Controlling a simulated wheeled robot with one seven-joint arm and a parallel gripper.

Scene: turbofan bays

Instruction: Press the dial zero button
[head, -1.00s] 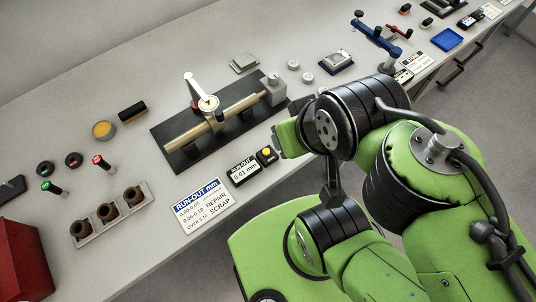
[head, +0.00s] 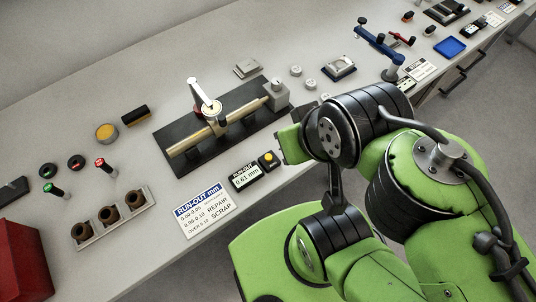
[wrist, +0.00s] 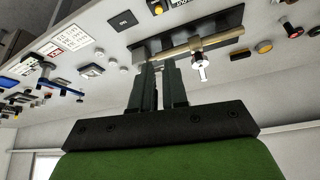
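The yellow dial zero button (head: 268,158) sits on a small black box at the right end of the run-out display (head: 245,177), which reads 0.61 mm. In the wrist view the yellow button (wrist: 158,9) is at the top edge. The dial gauge (head: 211,108) stands over a brass-coloured shaft on a dark plate behind the display; it also shows in the wrist view (wrist: 198,59). My gripper (wrist: 160,66) shows two dark fingers with a narrow gap and nothing between them. It is apart from the button. In the head view my arm hides the fingers.
A white run-out card (head: 205,208) lies left of the display. A rack (head: 110,218) holding brown parts stands farther left. A red box (head: 20,258) is at the left edge. A blue tray (head: 450,47) lies far right.

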